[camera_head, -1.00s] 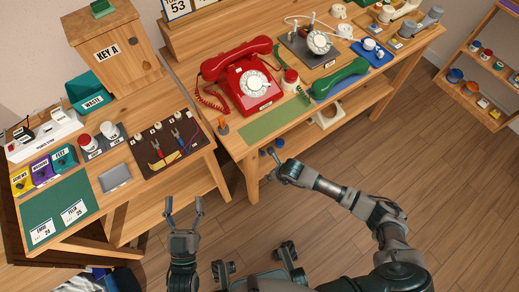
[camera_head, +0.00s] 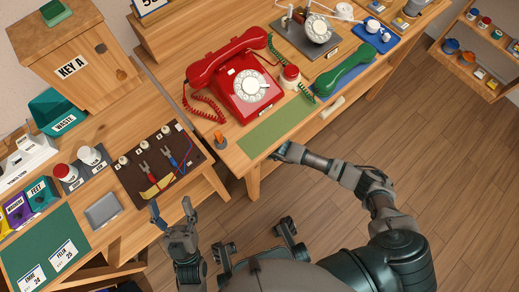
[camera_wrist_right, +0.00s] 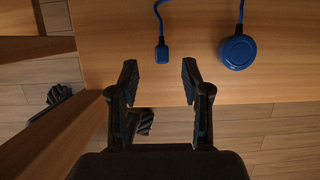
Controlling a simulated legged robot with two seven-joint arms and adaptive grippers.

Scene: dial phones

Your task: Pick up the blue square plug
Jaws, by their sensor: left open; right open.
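The blue square plug (camera_wrist_right: 162,53) lies on a wooden surface in the right wrist view, with a blue cord running up from it. My right gripper (camera_wrist_right: 160,78) is open and empty. Its fingers point at the plug, one to each side and a little short of it. In the head view my right gripper (camera_head: 281,153) is at the front edge of the phone bench, and I cannot make out the plug there. My left gripper (camera_head: 172,210) is open and empty, in front of the left bench.
A round blue piece (camera_wrist_right: 237,52) on its own cord lies right of the plug. The wooden surface (camera_wrist_right: 290,70) ends just behind the fingertips, with floor beyond. A red phone (camera_head: 245,85) and a green handset (camera_head: 343,72) sit on the bench above.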

